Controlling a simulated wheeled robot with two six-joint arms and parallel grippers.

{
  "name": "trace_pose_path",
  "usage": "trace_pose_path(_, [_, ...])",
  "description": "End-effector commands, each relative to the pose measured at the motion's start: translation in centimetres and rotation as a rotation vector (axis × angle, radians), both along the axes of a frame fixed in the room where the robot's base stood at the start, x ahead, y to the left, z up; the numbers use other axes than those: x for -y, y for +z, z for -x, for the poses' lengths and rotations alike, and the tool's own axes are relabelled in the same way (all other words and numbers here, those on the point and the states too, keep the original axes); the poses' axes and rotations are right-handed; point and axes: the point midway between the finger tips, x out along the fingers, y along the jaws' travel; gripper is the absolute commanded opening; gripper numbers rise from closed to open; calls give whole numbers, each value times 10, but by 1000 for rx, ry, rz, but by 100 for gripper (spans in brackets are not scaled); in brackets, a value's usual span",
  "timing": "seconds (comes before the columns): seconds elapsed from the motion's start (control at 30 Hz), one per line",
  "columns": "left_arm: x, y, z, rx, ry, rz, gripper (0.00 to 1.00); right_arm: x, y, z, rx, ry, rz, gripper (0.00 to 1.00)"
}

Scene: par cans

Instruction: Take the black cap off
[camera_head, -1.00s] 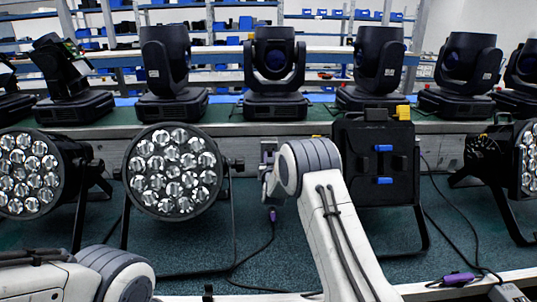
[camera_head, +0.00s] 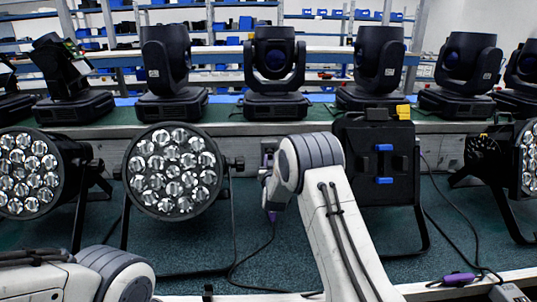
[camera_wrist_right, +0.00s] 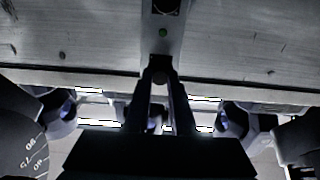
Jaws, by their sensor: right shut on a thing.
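My right gripper (camera_head: 268,185) is in front of the workbench's rear panel, partly hidden by my own arm. In the right wrist view its two dark fingers (camera_wrist_right: 160,75) converge and are shut on a small dark thing, the black cap (camera_wrist_right: 160,67). Above the fingertips in that view are a green dot (camera_wrist_right: 163,33) and a black square socket (camera_wrist_right: 166,6) on a pale plate. Whether the cap touches the plate I cannot tell. My left gripper is out of view; only a piece of the left arm shows at lower left.
A par can with round lenses (camera_head: 173,172) stands left of my right arm, and a black one seen from behind (camera_head: 378,160) stands right. Moving heads (camera_head: 273,75) line the shelf above. A cable with a purple connector (camera_head: 459,279) lies at lower right.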

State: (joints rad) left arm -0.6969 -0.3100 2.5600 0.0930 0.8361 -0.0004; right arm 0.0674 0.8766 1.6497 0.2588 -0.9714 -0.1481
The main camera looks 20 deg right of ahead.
Motion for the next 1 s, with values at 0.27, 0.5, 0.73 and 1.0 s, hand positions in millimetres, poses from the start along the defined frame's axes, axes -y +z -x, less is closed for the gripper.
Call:
trace_pose_path(0.27, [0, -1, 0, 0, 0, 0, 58, -4, 0, 11, 0, 1, 0, 0])
trace_pose_path(0.5, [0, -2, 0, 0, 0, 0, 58, -6, 0, 20, 0, 1, 0, 0])
trace_pose_path(0.73, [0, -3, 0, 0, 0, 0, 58, -9, 0, 29, 0, 1, 0, 0])
trace_pose_path(1.0, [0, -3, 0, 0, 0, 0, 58, -10, 1, 35, 1, 0, 0, 0])
